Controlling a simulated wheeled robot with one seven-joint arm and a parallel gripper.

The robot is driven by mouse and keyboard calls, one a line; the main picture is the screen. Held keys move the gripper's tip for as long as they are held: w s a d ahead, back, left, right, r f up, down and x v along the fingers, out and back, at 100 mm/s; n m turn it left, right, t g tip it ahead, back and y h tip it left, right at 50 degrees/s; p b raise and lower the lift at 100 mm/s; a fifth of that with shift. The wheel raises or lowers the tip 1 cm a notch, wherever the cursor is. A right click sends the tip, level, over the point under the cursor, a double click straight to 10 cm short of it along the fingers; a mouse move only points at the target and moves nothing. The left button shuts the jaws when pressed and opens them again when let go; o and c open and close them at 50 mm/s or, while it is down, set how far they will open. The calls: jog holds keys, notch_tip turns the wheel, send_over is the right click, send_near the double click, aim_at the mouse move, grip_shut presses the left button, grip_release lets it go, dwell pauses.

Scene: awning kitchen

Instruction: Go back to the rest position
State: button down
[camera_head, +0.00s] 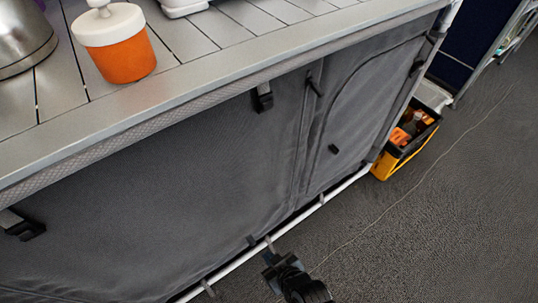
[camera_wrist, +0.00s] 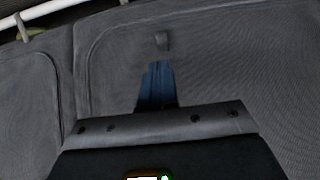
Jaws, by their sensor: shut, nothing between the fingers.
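My gripper (camera_head: 268,250) is low in the head view, in front of the grey fabric cabinet (camera_head: 170,200), near the white bottom rail (camera_head: 325,197). In the wrist view my gripper (camera_wrist: 158,72) appears as dark blue fingers close together, shut with nothing between them. The cabinet's grey fabric front (camera_wrist: 240,80) fills most of the wrist view behind the fingers. I cannot tell whether the fingers touch the fabric.
The slatted countertop (camera_head: 200,30) holds an orange jar with a white lid (camera_head: 128,62) and a metal pot (camera_head: 22,35). A yellow and black bin (camera_head: 395,160) stands on the floor beyond the cabinet's right end. The dark floor (camera_head: 450,225) at right is clear, apart from a thin pale line.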

jog(key=s+d+r+m+t+h, duration=0.2)
jog(key=s+d+r+m+t, duration=0.1)
jog(key=s+d+r, duration=0.85)
jog(key=s+d+r+m+t+h, duration=0.25)
jog(key=s+d+r, duration=0.55)
jog(key=r, duration=0.6)
jog(key=s+r+t+p, duration=0.1)
jog(key=s+r+p, duration=0.1)
jog(key=r+p, duration=1)
jog(key=s+r+m+t+p, duration=0.1)
jog(key=r+p, duration=1.1)
jog(key=r, duration=1.3)
jog(key=shift+s+d+r, duration=0.3)
jog(key=shift+s+d, duration=0.15)
jog(key=shift+s, duration=0.25)
jog(key=shift+h, duration=0.25)
